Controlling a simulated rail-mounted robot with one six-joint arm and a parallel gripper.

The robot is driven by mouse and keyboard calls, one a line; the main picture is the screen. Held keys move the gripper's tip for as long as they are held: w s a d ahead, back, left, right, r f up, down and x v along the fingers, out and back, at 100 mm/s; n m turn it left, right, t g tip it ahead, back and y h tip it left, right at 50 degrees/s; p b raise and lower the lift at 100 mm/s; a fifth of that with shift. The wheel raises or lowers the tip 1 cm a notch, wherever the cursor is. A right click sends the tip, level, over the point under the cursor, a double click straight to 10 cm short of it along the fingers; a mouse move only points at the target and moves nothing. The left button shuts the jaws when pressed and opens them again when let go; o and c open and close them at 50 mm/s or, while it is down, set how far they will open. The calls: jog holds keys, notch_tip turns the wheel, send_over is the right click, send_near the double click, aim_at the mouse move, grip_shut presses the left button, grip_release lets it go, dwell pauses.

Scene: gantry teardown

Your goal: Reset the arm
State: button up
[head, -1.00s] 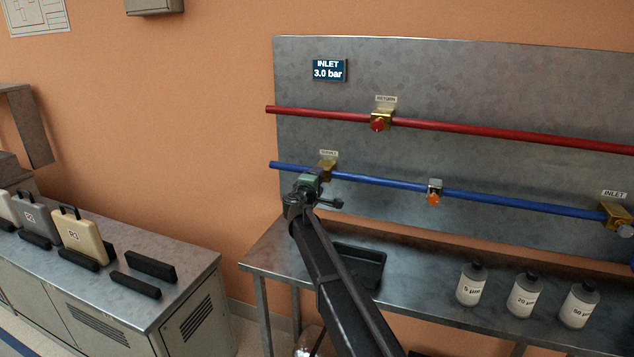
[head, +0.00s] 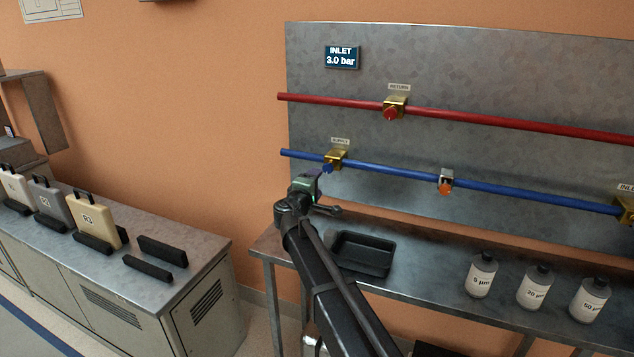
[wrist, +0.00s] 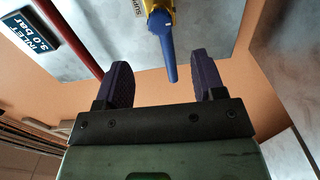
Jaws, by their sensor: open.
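My gripper (head: 318,173) is at the end of my arm, in front of the steel panel, just left of and below the brass supply valve (head: 336,156) on the blue pipe. The wrist view shows its two purple-grey fingers (wrist: 163,78) spread apart. Neither finger appears to touch the handle, and nothing is held. In the head view the handle (head: 327,168) shows just above the gripper.
A black tray (head: 365,254) and several labelled bottles (head: 480,275) stand on the bench below. A red pipe (head: 470,116) runs above the blue pipe (head: 490,188). The display (head: 341,57) reads INLET 3.0 bar. Cases stand on a cabinet (head: 210,246) at left.

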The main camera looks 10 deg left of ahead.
jog(key=s+d+f+m+g+h+p, duration=0.1)
jog(key=s+d+f+m+g, duration=0.4)
jog(key=s+d, duration=0.3)
jog(key=s+d+f+m+g+p, duration=0.1)
jog(key=s+d+f+m+g, duration=0.4)
jog(key=s+d, duration=0.35)
jog(key=s+d+m+g+y+p, duration=0.2)
jog(key=s+d, duration=0.4)
jog(key=s, duration=0.4)
jog(key=s+d+f+m+g+y+p, duration=0.1)
jog(key=s+d+g, duration=0.4)
jog(key=s, duration=0.6)
jog(key=d+m+y+p, duration=0.1)
jog(key=d+y, duration=0.1)
jog(key=shift+s+d+m+y, duration=0.15)
jog(key=shift+s+m+y, duration=0.15)
jog(key=shift+m, duration=0.1)
jog(key=shift+w+f, duration=0.1)
